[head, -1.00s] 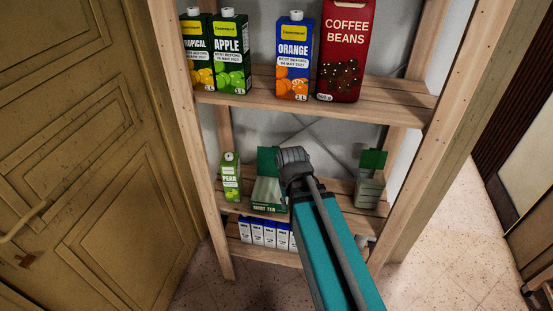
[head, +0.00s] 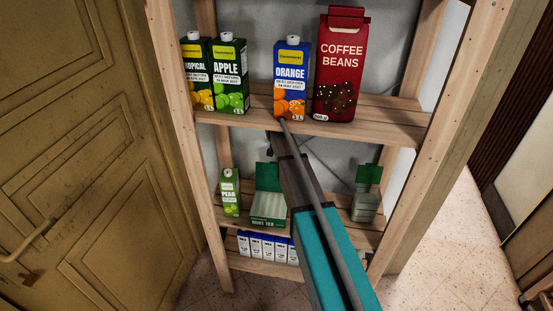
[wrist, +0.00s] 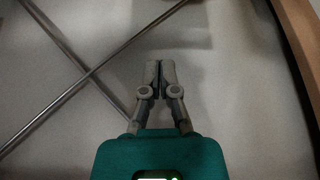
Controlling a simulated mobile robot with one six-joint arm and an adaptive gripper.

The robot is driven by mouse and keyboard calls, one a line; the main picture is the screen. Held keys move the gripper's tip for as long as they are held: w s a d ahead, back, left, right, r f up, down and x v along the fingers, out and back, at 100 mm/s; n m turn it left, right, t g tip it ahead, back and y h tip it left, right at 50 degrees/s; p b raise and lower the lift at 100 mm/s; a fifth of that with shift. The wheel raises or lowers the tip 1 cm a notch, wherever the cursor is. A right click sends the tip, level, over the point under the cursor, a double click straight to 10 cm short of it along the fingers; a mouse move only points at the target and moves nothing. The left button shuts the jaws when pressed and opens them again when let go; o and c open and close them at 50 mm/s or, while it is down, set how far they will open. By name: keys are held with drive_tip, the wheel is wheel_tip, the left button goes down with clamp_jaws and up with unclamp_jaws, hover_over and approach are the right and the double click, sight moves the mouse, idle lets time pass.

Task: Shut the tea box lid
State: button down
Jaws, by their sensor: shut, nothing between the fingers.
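The green tea box (head: 268,210), labelled "mint tea" as far as I can read it, stands on the middle shelf in the head view. Its lid (head: 267,177) is raised, standing up at the back. My arm passes close to the right of the box and partly covers its right side. My gripper (wrist: 155,68) shows in the wrist view with its fingers together and nothing between them, in front of the pale back wall. In the head view my gripper is hidden behind my arm and the upper shelf. The tea box is not in the wrist view.
A second green box (head: 366,200), also with its lid up, stands to the right. A pear carton (head: 230,192) stands left of the tea box. The upper shelf (head: 230,117) holds juice cartons and a coffee bag (head: 339,65). Crossed metal braces (wrist: 85,72) run behind.

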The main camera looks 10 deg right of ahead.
drive_tip(key=shift+f, duration=0.1)
idle(0.3)
drive_tip(key=b, duration=0.8)
hover_over(273, 177)
drive_tip(key=w+d, duration=0.2)
drive_tip(key=w, duration=0.2)
drive_tip(key=shift+f, duration=3.95)
drive_tip(key=shift+d, duration=0.15)
